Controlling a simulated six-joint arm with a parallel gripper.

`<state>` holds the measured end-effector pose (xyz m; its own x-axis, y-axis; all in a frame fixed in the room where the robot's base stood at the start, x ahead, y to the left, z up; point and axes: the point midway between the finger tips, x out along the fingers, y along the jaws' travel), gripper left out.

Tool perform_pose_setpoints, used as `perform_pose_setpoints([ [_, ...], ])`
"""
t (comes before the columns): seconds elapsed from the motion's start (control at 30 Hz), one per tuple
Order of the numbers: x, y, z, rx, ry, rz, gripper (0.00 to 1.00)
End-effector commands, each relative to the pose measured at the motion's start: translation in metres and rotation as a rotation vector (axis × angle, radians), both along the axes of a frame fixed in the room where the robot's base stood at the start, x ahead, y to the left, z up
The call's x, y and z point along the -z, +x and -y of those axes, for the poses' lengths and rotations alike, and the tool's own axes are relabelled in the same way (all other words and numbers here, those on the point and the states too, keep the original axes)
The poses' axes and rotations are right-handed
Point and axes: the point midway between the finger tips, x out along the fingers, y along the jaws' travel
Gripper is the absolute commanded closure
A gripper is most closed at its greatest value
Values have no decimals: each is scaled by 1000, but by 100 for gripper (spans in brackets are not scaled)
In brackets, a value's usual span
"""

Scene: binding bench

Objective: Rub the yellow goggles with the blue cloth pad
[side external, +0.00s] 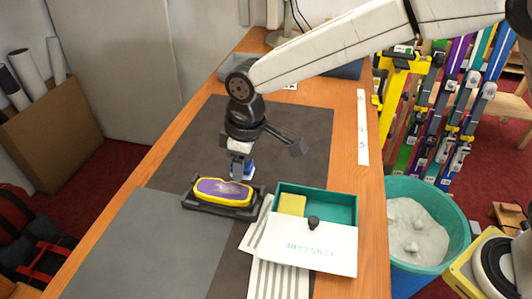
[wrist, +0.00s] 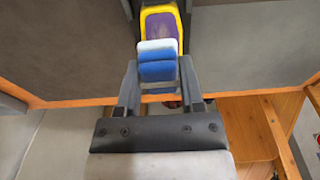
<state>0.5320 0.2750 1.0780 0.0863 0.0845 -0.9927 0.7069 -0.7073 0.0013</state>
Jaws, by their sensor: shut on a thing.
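The yellow goggles (side external: 222,189) with a purple lens rest in a black holder (side external: 206,204) on the dark mat. They also show at the top of the wrist view (wrist: 161,22), partly covered by the pad. The blue cloth pad (wrist: 157,70) has a pale end and sits between my fingers. In the side view the pad (side external: 248,168) shows as a small blue patch just behind the goggles' right end. My gripper (side external: 241,172) is shut on the pad, close to the goggles. I cannot tell whether the pad touches the lens.
A teal lens care box (side external: 352,205) stands to the right of the goggles, with a white lid (side external: 300,248) and a yellow block (side external: 291,204) inside. A striped cloth (side external: 271,283) lies in front. A blue-green bin (side external: 455,235) stands beyond the bench's right edge. The grey mat (side external: 140,240) front left is clear.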

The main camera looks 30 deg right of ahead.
Motion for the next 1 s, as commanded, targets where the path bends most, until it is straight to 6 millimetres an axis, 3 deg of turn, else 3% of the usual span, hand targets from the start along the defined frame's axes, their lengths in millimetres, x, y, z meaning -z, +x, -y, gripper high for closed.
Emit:
perform_pose_setpoints([
  [0.57, 60, 0, 0, 1, -2, -4, 98],
  [1.0, 59, 30, -30, 0, -1, -1, 100],
])
